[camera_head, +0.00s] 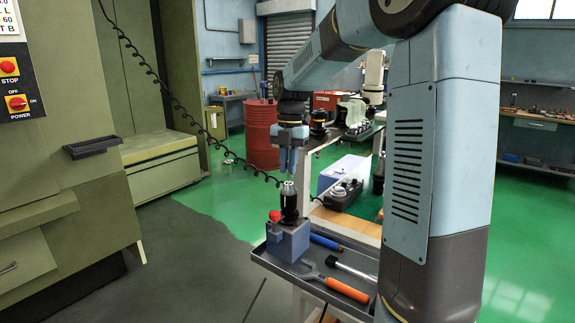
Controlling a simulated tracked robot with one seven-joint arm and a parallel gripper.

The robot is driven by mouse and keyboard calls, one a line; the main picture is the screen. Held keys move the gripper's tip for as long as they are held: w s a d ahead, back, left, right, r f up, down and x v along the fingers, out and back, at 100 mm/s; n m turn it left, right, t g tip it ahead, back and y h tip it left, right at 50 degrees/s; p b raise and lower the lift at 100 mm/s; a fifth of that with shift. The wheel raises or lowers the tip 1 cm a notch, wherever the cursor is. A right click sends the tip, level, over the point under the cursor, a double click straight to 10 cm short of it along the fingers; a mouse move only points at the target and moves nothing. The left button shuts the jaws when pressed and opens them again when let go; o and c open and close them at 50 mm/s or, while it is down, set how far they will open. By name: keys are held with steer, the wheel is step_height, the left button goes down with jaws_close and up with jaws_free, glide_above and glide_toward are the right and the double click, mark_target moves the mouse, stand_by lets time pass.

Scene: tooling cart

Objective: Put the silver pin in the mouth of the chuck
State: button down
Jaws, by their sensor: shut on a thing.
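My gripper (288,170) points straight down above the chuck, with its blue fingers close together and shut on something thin. I take this to be the silver pin, mostly hidden between the fingers and too small to make out. The chuck (289,206) is a dark upright cylinder with a silver top, standing on a blue-grey block (289,241). The fingertips are just above the silver top. I cannot tell whether the pin touches the chuck's mouth or is inside it.
A red knob (275,216) sits on the block beside the chuck. The tray (270,264) holds an orange-handled wrench (345,289), a blue-handled tool (326,242) and a black-and-silver tool (352,270). A red drum (260,138) and green machine cabinet (60,190) stand further off.

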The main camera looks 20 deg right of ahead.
steer(key=shift+f, duration=1.35)
stand_by(1.0)
stand_by(0.3)
steer(key=c, duration=1)
jaws_free()
steer(key=shift+c, duration=0.2)
steer(key=shift+r, duration=0.15)
step_height(320, 180, up, 13)
steer(key=w, duration=0.1)
steer(key=shift+d+r, duration=0.2)
steer(key=shift+d, duration=0.25)
